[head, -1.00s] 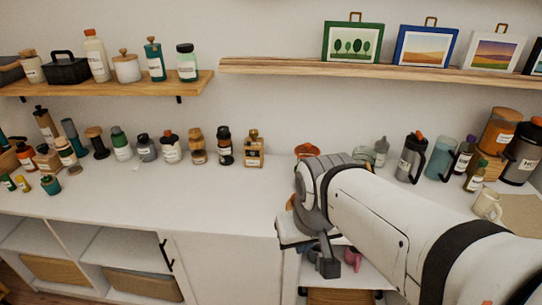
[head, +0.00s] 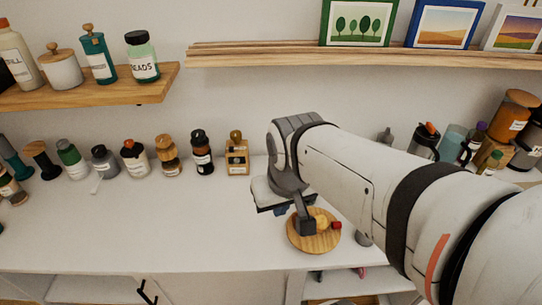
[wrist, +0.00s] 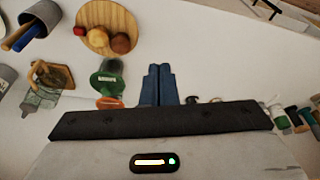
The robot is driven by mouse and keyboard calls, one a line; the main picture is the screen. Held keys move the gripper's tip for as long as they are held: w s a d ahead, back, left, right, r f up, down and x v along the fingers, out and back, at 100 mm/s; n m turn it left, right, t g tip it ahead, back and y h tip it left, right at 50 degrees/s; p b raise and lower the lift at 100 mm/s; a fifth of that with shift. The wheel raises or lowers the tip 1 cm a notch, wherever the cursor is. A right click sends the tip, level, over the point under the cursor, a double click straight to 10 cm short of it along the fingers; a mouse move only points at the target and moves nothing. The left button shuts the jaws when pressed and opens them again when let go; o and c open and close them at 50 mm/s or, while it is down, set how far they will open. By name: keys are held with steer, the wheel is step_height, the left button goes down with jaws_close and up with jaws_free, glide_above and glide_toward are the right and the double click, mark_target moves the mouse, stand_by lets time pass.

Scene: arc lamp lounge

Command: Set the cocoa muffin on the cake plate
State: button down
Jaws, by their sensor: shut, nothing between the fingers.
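A dark brown round cake (wrist: 122,43), which looks like the cocoa muffin, sits on a round wooden board (wrist: 91,14) in the wrist view. A tan round piece (wrist: 97,37) and a small red piece (wrist: 79,31) are beside it. The board also shows on the counter in the head view (head: 313,246), partly behind my arm; the brown cake is not clear there. I cannot tell whether this board is the cake plate; no other plate is clear. My gripper (wrist: 158,80) is shut and empty, apart from the board.
A grey cup with wooden and blue handles (wrist: 40,16) and a green item (wrist: 107,84) stand near the board. A row of bottles (head: 133,158) lines the back of the white counter (head: 150,225). The counter left of the board is clear. Shelves hang above.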

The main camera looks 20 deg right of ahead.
steer(key=w+d+f+m+g+b, duration=0.2)
steer(key=w+d+f+m+g, duration=0.1)
steer(key=w+d+f+m, duration=0.8)
steer(key=f, duration=0.3)
steer(key=d+f+n, duration=0.1)
steer(key=f, duration=0.2)
steer(key=w+d+f+n, duration=0.1)
steer(key=f, duration=0.3)
steer(key=shift+f, duration=0.1)
